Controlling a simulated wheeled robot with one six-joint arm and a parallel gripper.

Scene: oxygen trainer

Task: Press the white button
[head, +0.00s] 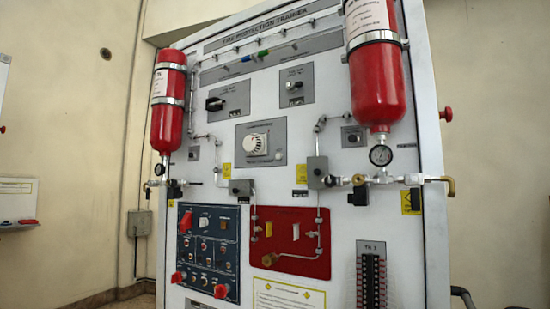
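A fire protection trainer panel (330,200) stands upright and fills the middle of the head view. Several white parts show on it, and I cannot tell which is the white button. A small white rectangular part (203,222) is at the top of the blue control panel (192,262), beside a red switch (186,219). Another small white part (296,231) is on the red plate (275,262). A round white device (255,144) is on a grey plate near the centre. My gripper is not in view.
Two red cylinders, one left (167,105) and one right (377,80), protrude from the panel with pipes and a gauge (380,155) below the right one. Red knobs (221,291) stick out of the blue panel. The space in front looks clear.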

